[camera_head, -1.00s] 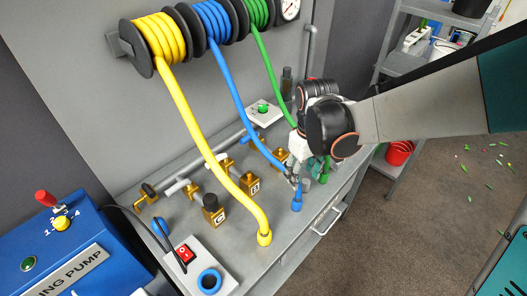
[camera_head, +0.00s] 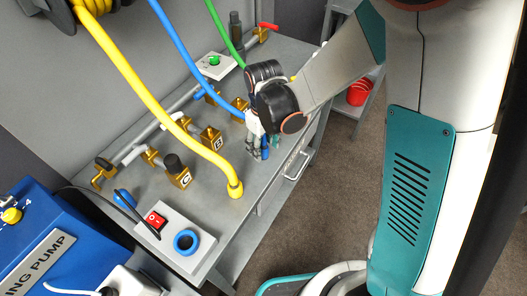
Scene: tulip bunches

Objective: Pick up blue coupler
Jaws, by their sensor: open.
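The blue hose (camera_head: 186,57) runs down from the back panel to the bench, and its lower end passes behind my gripper (camera_head: 257,153). A small blue piece, seemingly the blue coupler (camera_head: 265,154), shows right at the fingers. My gripper points down at the bench's front edge, with its fingers open. The wrist and fingers hide much of the coupler, and I cannot tell whether it is between the fingers or beside them.
The yellow hose (camera_head: 130,78) ends in a yellow coupler (camera_head: 235,188) on the bench, left of my gripper. Brass valves (camera_head: 211,138) stand behind. A white switch box (camera_head: 178,236) and a blue pump (camera_head: 35,245) are at lower left. A drawer handle (camera_head: 298,164) juts from the front.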

